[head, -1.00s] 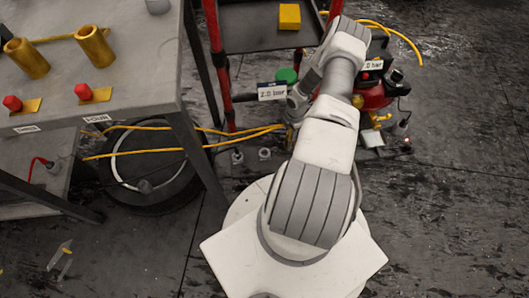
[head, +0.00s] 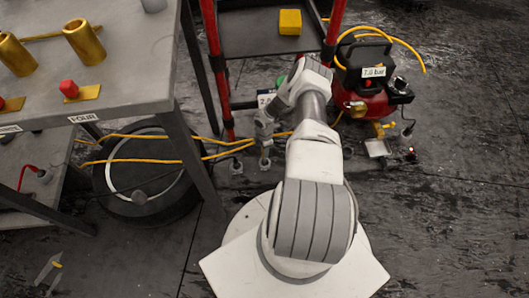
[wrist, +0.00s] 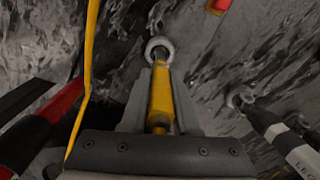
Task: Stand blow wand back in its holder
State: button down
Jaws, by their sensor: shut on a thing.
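My gripper (head: 264,125) is low over the floor beside the red-framed rack. In the wrist view, my gripper (wrist: 160,72) is shut on the blow wand (wrist: 161,102), a yellow cylinder with a dark narrow tip. The tip points at a pale ring-shaped holder (wrist: 159,46) on the floor, straight ahead of the fingers. Tip and ring overlap in the picture; I cannot tell whether the tip is inside. In the head view, the holder (head: 265,162) shows just below my gripper; the wand is mostly hidden there.
A second pale ring (head: 237,167) sits close to the left. Yellow hoses (head: 215,150) run past my gripper. The red rack (head: 215,75) stands behind, a red compressor (head: 365,98) to the right, a grey workbench (head: 130,60) and black drum (head: 140,190) to the left.

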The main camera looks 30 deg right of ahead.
jog(key=shift+f, duration=0.35)
jog(key=c, duration=0.7)
grip_release()
jog(key=shift+o, duration=0.2)
jog(key=shift+r+p, duration=0.15)
jog(key=shift+p, duration=0.3)
